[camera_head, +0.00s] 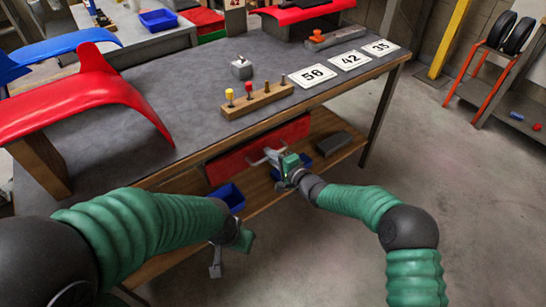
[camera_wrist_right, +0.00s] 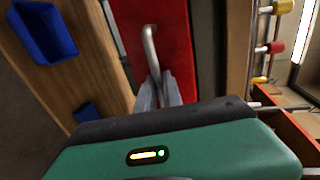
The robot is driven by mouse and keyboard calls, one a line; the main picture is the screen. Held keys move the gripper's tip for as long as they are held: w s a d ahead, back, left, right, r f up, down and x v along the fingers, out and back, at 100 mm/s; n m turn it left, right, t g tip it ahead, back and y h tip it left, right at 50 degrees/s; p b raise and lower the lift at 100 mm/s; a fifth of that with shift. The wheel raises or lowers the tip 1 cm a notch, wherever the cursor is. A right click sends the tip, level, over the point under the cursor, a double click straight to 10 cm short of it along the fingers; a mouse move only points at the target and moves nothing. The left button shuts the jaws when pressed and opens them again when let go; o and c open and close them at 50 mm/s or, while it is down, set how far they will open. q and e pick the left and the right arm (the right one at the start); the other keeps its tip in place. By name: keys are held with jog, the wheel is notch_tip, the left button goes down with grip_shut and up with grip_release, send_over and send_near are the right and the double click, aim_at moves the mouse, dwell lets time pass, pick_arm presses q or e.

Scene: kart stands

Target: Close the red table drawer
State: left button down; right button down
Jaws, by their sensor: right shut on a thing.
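The red drawer (camera_head: 235,158) is set under the front edge of the grey table (camera_head: 205,85). Its red front fills the upper middle of the right wrist view (camera_wrist_right: 172,30), with a grey bar handle (camera_wrist_right: 150,45) on it. My right gripper (camera_head: 272,157) is at the drawer front, and in the wrist view its fingers (camera_wrist_right: 158,92) are shut on the handle's end. How far out the drawer stands is hard to tell. My left gripper (camera_head: 228,255) hangs low in front of the table, apart from the drawer; its fingers are too unclear to judge.
A wooden lower shelf (camera_head: 262,192) holds a blue bin (camera_head: 228,196) and a dark box (camera_head: 333,143). On the tabletop stand a wooden peg block (camera_head: 258,102), number cards (camera_head: 312,75) and a red kart panel (camera_head: 85,98).

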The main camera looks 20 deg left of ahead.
jog(key=shift+f, duration=0.1)
jog(key=c, duration=1.8)
grip_release()
jog(key=shift+c, duration=0.2)
jog(key=shift+o, duration=1.3)
jog(key=shift+w+a+f, duration=0.1)
jog(key=shift+a, duration=0.05)
jog(key=shift+o, duration=0.5)
jog(key=shift+a, duration=0.1)
jog(key=p+v, duration=0.5)
jog(key=v, duration=1.2)
jog(key=shift+w+f, duration=0.1)
